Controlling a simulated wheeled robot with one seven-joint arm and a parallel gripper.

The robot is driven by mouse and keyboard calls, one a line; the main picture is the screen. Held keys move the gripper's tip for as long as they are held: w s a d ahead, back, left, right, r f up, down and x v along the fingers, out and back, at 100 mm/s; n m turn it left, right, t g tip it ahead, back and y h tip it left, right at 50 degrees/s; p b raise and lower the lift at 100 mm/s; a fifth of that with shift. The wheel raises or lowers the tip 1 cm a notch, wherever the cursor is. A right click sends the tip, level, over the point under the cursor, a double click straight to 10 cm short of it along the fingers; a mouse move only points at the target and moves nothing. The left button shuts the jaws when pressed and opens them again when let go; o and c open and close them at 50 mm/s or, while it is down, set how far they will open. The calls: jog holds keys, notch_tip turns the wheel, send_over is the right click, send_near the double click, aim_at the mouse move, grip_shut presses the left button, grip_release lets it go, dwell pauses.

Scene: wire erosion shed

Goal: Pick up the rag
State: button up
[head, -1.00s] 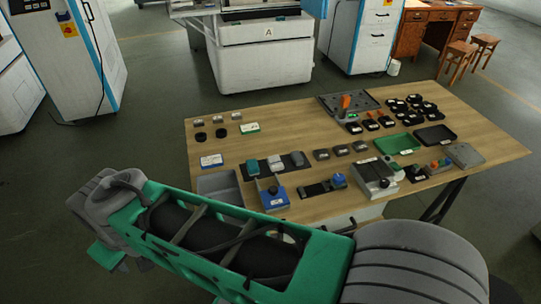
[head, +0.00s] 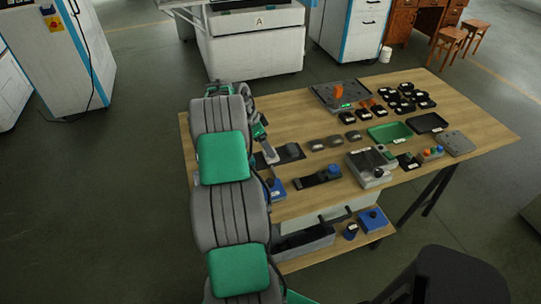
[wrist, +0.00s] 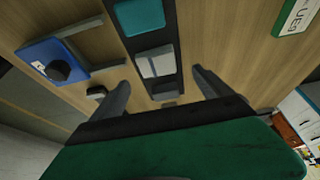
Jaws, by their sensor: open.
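A dark strip-shaped tray (wrist: 169,30) lies on the wooden table and holds a teal folded-looking piece (wrist: 140,16), a pale grey-white one (wrist: 156,64) and a small dark grey one (wrist: 163,91). I cannot tell for certain which of these is the rag; the pale one looks most like folded cloth. My gripper (wrist: 160,77) is open and empty, its fingers on either side of the tray in the wrist view, with the pale piece between them.
A blue box with a black knob (wrist: 52,62) stands left in the wrist view; a green-white label (wrist: 297,14) lies right. In the head view, a grey knobbed box (head: 365,170), a green tray (head: 390,133) and several black parts lie further right. A lower shelf holds a blue box (head: 373,219).

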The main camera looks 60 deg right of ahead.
jog(key=x, duration=0.2)
jog(key=p+x, duration=0.1)
jog(key=x, duration=0.2)
jog(key=shift+a+f+p, duration=0.2)
jog(key=shift+f+p, duration=0.15)
jog(key=shift+f, duration=0.05)
jog(key=c, duration=1.4)
jog(key=shift+r, duration=0.15)
jog(key=shift+c, duration=0.2)
jog(key=shift+r+b, duration=0.3)
jog(key=shift+b, duration=0.05)
jog(key=s+a+r+b, duration=0.4)
jog(key=s+a+r, duration=0.2)
jog(key=s+r, duration=0.6)
jog(key=shift+s, duration=0.3)
